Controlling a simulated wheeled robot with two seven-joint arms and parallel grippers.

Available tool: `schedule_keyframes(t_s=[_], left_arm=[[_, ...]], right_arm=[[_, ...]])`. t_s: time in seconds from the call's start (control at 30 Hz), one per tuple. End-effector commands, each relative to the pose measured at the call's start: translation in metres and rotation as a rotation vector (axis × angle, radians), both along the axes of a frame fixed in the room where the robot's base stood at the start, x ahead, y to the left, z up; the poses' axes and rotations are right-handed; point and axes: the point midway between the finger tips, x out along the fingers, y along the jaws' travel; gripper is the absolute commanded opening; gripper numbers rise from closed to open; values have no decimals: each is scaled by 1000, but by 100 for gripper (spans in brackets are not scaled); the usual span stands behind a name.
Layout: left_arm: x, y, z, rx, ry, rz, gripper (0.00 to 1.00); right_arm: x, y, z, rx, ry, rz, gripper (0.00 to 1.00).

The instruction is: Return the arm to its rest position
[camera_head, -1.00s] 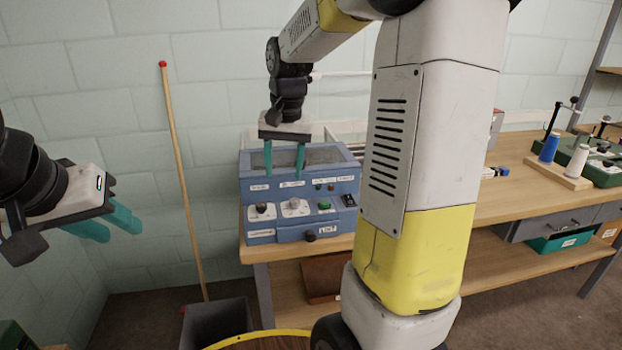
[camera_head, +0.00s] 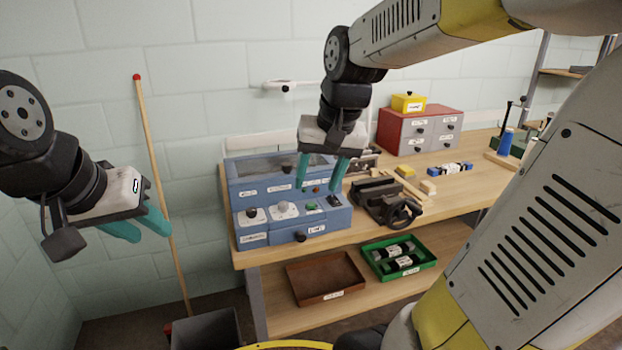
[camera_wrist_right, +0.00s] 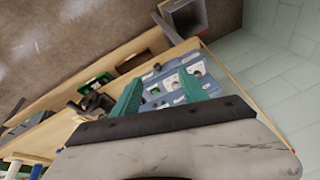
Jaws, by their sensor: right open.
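My right gripper (camera_head: 318,188) is open and empty. It hangs fingers down in front of the blue control box (camera_head: 262,238), over its right part in the head view. Its teal fingers also show in the right wrist view (camera_wrist_right: 160,92), spread apart with the box beyond them. My left gripper (camera_head: 140,226) is at the left of the head view, pointing right and down, near the wall. Its two teal fingers partly overlap, and nothing shows in them. My right arm's grey and yellow links cover the right side of the head view.
The wooden workbench (camera_head: 450,190) carries a dark vise (camera_head: 385,203), a red drawer cabinet (camera_head: 415,130) and a blue spool (camera_head: 505,143). A brown tray (camera_head: 325,278) and a green tray (camera_head: 400,258) sit on the lower shelf. A red-tipped pole (camera_head: 160,180) leans against the wall near a grey bin (camera_head: 205,332).

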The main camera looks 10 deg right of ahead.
Motion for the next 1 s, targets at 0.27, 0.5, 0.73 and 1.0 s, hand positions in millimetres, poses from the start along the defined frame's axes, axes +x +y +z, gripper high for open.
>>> schedule_keyframes(t_s=[0.27, 0.5, 0.73, 1.0], left_arm=[[0, 0, 0, 0, 0, 0, 36], [0, 0, 0, 0, 0, 0, 36], [0, 0, 0, 0, 0, 0, 36], [0, 0, 0, 0, 0, 0, 36]], right_arm=[[-3, 0, 0, 0, -5, 6, 51], [-13, 1, 3, 1, -31, 23, 51], [-65, 7, 5, -4, -160, 118, 51], [-92, 12, -1, -14, -232, 176, 51]])
